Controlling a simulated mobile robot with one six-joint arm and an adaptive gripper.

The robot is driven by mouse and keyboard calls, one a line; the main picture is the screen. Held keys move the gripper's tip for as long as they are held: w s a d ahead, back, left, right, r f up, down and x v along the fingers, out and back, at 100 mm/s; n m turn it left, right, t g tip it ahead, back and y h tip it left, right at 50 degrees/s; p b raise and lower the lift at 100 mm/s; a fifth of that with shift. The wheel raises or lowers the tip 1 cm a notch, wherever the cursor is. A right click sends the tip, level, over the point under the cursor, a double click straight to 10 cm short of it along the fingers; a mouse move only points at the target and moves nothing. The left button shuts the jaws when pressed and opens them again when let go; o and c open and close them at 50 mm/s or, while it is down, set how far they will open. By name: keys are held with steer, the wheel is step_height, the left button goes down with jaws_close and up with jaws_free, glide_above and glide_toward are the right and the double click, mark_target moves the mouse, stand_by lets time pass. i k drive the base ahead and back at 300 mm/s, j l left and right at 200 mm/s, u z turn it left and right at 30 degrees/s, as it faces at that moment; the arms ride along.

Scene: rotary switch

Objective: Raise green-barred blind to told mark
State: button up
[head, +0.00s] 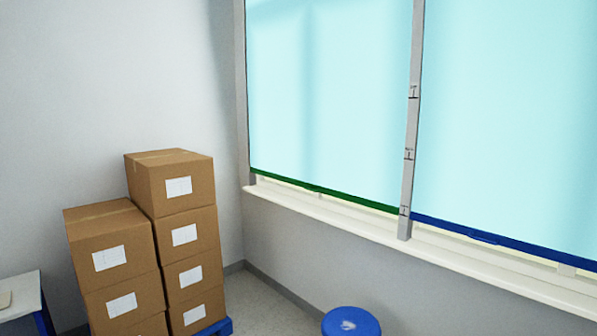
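The green-barred blind (325,100) is the left of two pale cyan blinds in the head view. Its green bottom bar (325,191) hangs low, a little above the window sill, beside the lowest mark on the grey post. The post (408,180) stands between the blinds and bears three small marks: a top mark (413,91), a middle mark (409,154) and a low mark (404,210). Their lettering is too small to read. No rotary switch shows. My gripper is not in view.
A second blind (510,110) with a blue bar (510,244) hangs at right. The white sill (330,222) runs below both. Stacked cardboard boxes (172,200) stand at left, by a white table (22,292). A blue stool (350,322) is at the bottom. Some floor (262,297) is clear.

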mark_target(349, 147)
steer(key=i+u, duration=0.3)
steer(key=i, duration=3.05)
steer(key=i+z, duration=0.15)
steer(key=i, duration=0.5)
steer(key=i+j+z, duration=0.2)
steer(key=i, duration=0.4)
